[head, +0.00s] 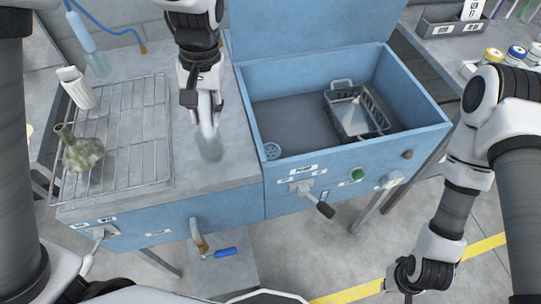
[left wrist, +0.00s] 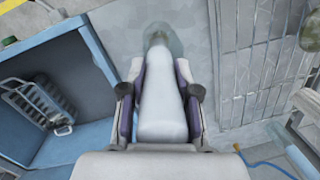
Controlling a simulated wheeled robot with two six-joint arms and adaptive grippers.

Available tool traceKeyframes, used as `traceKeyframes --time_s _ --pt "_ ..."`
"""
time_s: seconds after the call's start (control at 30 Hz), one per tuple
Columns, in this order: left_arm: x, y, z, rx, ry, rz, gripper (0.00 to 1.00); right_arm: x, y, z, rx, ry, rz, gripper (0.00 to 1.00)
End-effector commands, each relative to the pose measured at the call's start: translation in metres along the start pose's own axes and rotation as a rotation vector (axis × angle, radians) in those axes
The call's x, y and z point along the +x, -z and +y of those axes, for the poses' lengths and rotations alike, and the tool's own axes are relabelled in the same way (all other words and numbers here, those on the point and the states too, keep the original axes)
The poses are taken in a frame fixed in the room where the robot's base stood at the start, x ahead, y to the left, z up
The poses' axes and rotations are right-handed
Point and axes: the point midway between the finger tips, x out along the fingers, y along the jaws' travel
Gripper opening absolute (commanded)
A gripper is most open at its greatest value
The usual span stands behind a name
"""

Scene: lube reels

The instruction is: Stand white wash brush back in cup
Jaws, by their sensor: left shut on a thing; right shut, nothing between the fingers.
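My left gripper (head: 207,108) is shut on the white wash brush (left wrist: 162,108), which points down and away from the fingers. The clear greenish cup (head: 209,150) stands on the grey bench top just below the gripper; it also shows at the top of the left wrist view (left wrist: 162,32). The brush's narrow lower end overlaps the cup in both views. I cannot tell how deep it sits or whether it touches the bottom. My right gripper (head: 404,287) is shut and empty, low at the right, far from the cup.
A wire rack (head: 140,126) left of the cup holds a mottled green jug (head: 82,154) and a white ribbed piece (head: 77,88). The blue basin (head: 258,92) to the right holds a metal basket (head: 375,116). Bare bench top surrounds the cup.

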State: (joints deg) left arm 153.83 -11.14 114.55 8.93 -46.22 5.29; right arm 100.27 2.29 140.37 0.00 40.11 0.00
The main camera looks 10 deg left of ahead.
Motion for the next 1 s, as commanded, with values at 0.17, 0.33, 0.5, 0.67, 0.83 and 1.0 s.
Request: traceKeyframes --time_s 0.17,0.33,0.5,0.67,0.83,1.0 --pt "0.002 0.000 0.000 0.000 0.000 0.000 0.52 0.000 0.000 0.000 0.000 0.000 0.000 0.00" --pt "0.002 0.000 0.000 0.000 0.000 0.000 0.60 0.000 0.000 0.000 0.000 0.000 0.000 0.00" --pt "0.001 0.000 0.000 0.000 0.000 0.000 0.60 0.000 0.000 0.000 0.000 0.000 0.000 0.00" --pt "-0.017 0.001 0.000 -0.001 -0.001 0.003 0.60 0.000 0.000 0.000 0.000 0.000 0.000 0.00" --pt "-0.060 0.001 0.000 -0.001 -0.002 0.006 0.60 0.000 0.000 0.000 0.000 0.000 0.000 0.00" --pt "-0.099 0.001 0.000 0.001 -0.001 0.003 0.60 0.001 0.000 0.000 0.000 0.000 0.000 0.00"
